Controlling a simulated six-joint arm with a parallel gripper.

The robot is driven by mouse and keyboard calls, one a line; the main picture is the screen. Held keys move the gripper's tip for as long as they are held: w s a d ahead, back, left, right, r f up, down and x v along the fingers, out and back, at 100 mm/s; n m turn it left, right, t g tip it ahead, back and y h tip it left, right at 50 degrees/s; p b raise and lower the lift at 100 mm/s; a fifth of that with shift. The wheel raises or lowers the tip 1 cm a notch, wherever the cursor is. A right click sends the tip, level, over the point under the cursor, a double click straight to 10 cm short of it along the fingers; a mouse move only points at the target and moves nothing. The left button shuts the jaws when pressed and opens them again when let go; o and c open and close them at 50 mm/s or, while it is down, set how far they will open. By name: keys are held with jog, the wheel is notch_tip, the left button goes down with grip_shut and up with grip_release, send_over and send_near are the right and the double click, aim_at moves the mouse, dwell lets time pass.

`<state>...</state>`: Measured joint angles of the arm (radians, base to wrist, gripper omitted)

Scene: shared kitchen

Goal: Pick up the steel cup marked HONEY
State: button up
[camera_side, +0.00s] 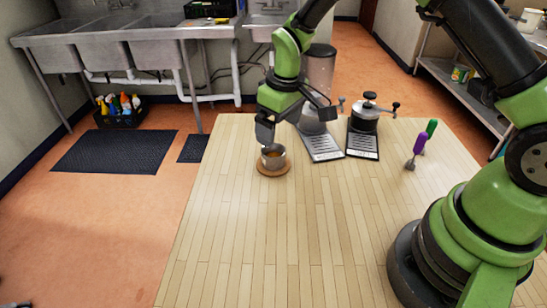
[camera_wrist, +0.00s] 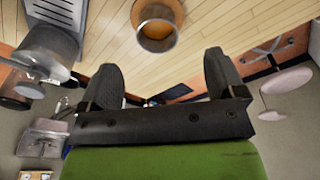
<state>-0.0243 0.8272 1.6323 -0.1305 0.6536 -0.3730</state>
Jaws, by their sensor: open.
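A small steel cup (camera_side: 273,156) stands upright on a round wooden coaster (camera_side: 274,171) near the far left part of the table. It holds something amber-brown. In the wrist view the cup (camera_wrist: 139,12) is at the top centre, beyond the fingertips, with amber contents in it. I cannot read any marking on it. My gripper (camera_side: 265,137) is just above and slightly left of the cup in the side view, pointing down. In the wrist view my gripper (camera_wrist: 162,62) has its two fingers spread with nothing between them. The cup looks outside the jaws; whether they touch it is unclear.
The front table is clear.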

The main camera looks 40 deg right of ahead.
aim_at(274, 150)
jog(key=f, duration=0.3)
jog(key=shift+w, duration=0.2)
jog(key=f, duration=0.2)
jog(key=w+f, duration=0.1)
jog(key=f, duration=0.2)
jog(key=shift+w, duration=0.2)
jog(key=c, duration=1.1)
